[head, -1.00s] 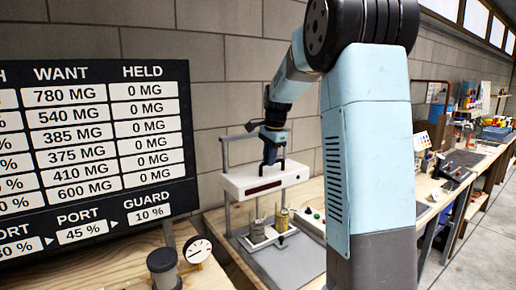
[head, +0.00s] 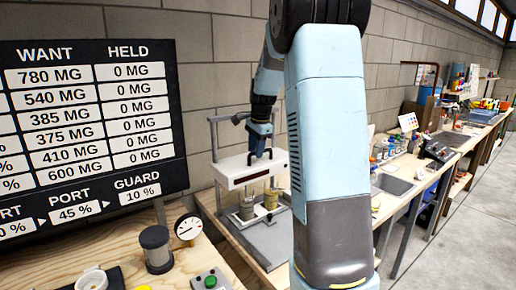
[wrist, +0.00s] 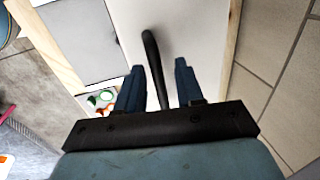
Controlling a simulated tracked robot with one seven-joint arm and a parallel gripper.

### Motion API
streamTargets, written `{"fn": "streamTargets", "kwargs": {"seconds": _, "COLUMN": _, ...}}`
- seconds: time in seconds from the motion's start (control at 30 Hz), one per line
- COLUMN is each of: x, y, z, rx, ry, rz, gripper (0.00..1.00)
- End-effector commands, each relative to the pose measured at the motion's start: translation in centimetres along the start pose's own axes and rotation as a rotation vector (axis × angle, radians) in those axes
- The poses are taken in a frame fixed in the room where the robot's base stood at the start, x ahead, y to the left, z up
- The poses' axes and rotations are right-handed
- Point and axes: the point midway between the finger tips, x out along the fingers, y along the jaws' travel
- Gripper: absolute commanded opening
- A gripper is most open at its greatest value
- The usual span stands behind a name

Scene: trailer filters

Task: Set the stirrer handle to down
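The stirrer is a white crossbeam (head: 239,175) with a dark front slot, held on grey posts above a grey base plate. Two cylindrical vessels, a grey one (head: 247,208) and a yellowish one (head: 270,199), stand under it. My gripper (head: 261,157) points down at the beam's top. In the wrist view, a curved black bar (wrist: 151,50), which looks like the stirrer handle, stands out from a white surface. My gripper (wrist: 159,75) is open, with the bar running between its blue fingers and visible gaps either side. Whether it touches either finger is unclear.
A dark board (head: 88,118) with figures stands at left. A dial gauge (head: 189,227) and a dark cylinder (head: 156,249) are on the near wooden bench. A grey sink (head: 393,184) and several bottles are on the right bench. Grey floor (head: 463,215) is open at right.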

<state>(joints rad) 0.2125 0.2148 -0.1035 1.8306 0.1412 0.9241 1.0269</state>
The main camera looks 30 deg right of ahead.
Motion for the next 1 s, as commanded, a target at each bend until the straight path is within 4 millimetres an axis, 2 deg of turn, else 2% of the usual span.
{"fn": "streamTargets", "kwargs": {"seconds": 0.27, "x": -0.1, "y": 0.2, "z": -0.3, "rx": 0.004, "ry": 0.002, "rz": 0.002, "gripper": 0.40}}
{"fn": "streamTargets", "kwargs": {"seconds": 0.43, "x": -1.4, "y": 0.1, "z": -0.3, "rx": 0.004, "ry": 0.003, "rz": 0.000, "gripper": 0.40}}
{"fn": "streamTargets", "kwargs": {"seconds": 1.0, "x": -11.7, "y": 0.0, "z": -0.3, "rx": 0.004, "ry": 0.003, "rz": 0.000, "gripper": 0.40}}
